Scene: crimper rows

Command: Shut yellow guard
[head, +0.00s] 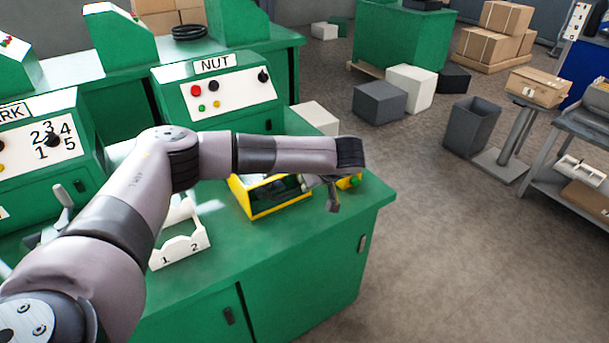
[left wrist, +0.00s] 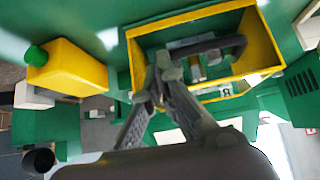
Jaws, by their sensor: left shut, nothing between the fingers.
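The yellow guard (head: 282,209) is a yellow-edged frame on the green bench, beside the front of the NUT station. Its dark inside shows, partly behind my left arm. In the left wrist view the yellow frame (left wrist: 133,58) surrounds a dark bar-like handle (left wrist: 212,46) and grey parts. I cannot tell how far the guard is open. My left gripper (head: 333,207) is shut and empty, just right of the frame. In the left wrist view its fingertips (left wrist: 160,75) overlap the frame's near corner; contact is unclear. My right gripper is not in view.
A yellow box with a green button (left wrist: 68,66) stands close beside the gripper. The NUT panel (head: 220,92) rises behind. A white holder marked 1 and 2 (head: 180,250) lies to the left on the bench. Open floor lies right of the bench edge.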

